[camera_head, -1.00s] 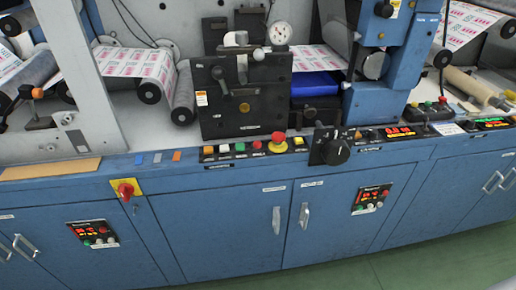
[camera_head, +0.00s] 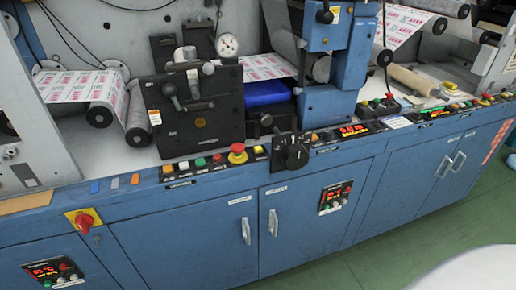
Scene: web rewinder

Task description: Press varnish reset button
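Several small buttons sit along the blue console ledge, including a white one (camera_head: 184,165), a green one (camera_head: 200,162) and a red mushroom button on a yellow base (camera_head: 237,153). A panel with a red display and small buttons (camera_head: 336,197) is on a cabinet door at the centre right. A similar panel (camera_head: 53,272) is at the lower left. The labels are too small to read, so I cannot tell which button is the varnish reset. Neither of my grippers is in view.
A black rotary dial (camera_head: 291,153) stands out from the ledge. A red switch on a yellow plate (camera_head: 84,221) is on the left front. Door handles (camera_head: 246,231) protrude. The green floor (camera_head: 400,240) in front is clear, except for a pale rounded shape (camera_head: 475,272) at the lower right.

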